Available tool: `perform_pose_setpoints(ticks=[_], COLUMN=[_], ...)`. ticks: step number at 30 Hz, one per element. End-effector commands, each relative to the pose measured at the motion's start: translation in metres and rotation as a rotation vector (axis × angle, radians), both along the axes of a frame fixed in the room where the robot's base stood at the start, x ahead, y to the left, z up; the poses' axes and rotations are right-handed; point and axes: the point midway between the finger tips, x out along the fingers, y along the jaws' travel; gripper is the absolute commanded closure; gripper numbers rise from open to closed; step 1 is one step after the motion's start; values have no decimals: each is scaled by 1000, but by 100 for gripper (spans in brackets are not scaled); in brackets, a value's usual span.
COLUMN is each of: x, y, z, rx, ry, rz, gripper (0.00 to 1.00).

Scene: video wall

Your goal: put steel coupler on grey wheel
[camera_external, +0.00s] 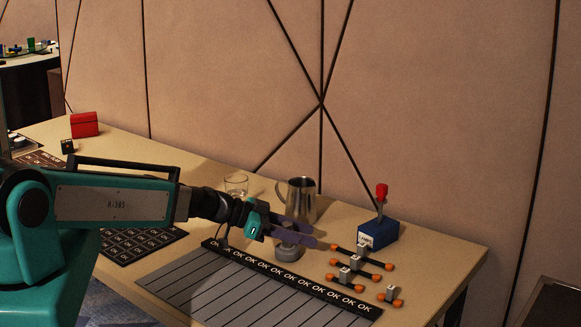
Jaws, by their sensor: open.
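The grey wheel (289,253) is a low round grey piece lying on the table near the back edge of the striped panel. A small steel-grey piece, which looks like the steel coupler (288,226), shows between my gripper's purple fingers, directly above the wheel. It appears to stand on the wheel, but the near finger hides where they meet, so contact cannot be told. My gripper (312,234) reaches in from the left with its fingers apart, one behind and one in front of the small piece.
A metal pitcher (301,197) and a clear glass (236,184) stand behind my gripper. A blue box (378,234) with a red lever is at the right, behind several orange-tipped bars (354,262). The striped panel (240,288) lies in front. A red box (84,124) stands far left.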

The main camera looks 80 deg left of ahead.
Motion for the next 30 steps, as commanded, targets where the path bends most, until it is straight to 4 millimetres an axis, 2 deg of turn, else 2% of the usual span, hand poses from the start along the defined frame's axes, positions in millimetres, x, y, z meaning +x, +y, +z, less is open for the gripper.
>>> perform_pose_setpoints(ticks=[5,13,19,30], x=[-2,-29,-57,-73], y=[0,-1,0,1], z=[3,12,28,36], rx=[0,2,-1,-1], ry=[0,0,0,1], rz=[1,1,4,2], gripper=[59,59,59,59])
